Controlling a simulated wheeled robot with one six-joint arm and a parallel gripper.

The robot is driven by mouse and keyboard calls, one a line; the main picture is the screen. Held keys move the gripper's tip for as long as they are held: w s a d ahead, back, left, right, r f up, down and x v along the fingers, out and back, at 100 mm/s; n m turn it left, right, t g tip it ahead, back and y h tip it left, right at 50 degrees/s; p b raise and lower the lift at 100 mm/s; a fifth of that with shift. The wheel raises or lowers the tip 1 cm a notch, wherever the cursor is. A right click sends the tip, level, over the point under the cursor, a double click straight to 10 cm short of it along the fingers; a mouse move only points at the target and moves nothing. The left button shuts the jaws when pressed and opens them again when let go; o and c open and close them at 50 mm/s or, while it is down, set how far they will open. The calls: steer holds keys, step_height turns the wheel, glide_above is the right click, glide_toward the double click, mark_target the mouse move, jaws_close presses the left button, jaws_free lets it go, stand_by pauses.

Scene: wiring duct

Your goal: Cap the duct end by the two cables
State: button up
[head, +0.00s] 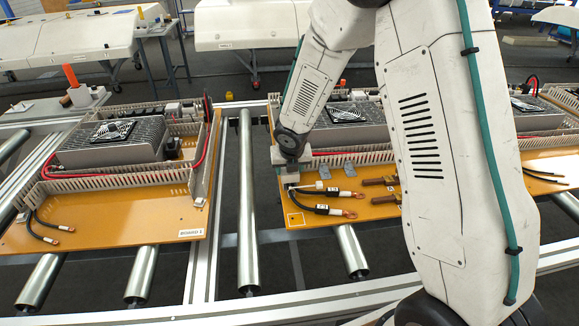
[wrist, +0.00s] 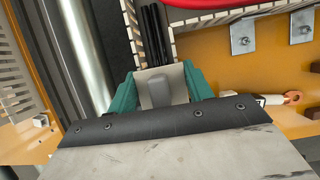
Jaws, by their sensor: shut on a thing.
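My gripper (wrist: 158,88) has teal fingers and is shut on a pale grey cap (wrist: 160,92) with a raised darker grey tab. In the wrist view the cap is at the near end of the slotted duct (wrist: 130,25), with black cables (wrist: 152,38) inside the duct beyond it. I cannot tell whether the cap is seated or just short of the end. In the head view my gripper (head: 291,168) is low over the left edge of the right-hand orange panel (head: 300,222). Two black cables with copper lugs (head: 327,209) lie just right of it. My arm hides part of the panel.
Two grey metal brackets (wrist: 243,37) and brown parts (head: 380,181) lie to the right on the panel. A second orange panel (head: 110,228) stands left, across a gap with a metal roller (head: 247,200).

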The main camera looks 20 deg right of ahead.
steer(key=shift+f, duration=0.25)
steer(key=o, duration=1)
steer(key=shift+o, duration=0.2)
steer(key=v, duration=0.7)
steer(key=shift+s+r, duration=0.2)
steer(key=shift+r, duration=0.1)
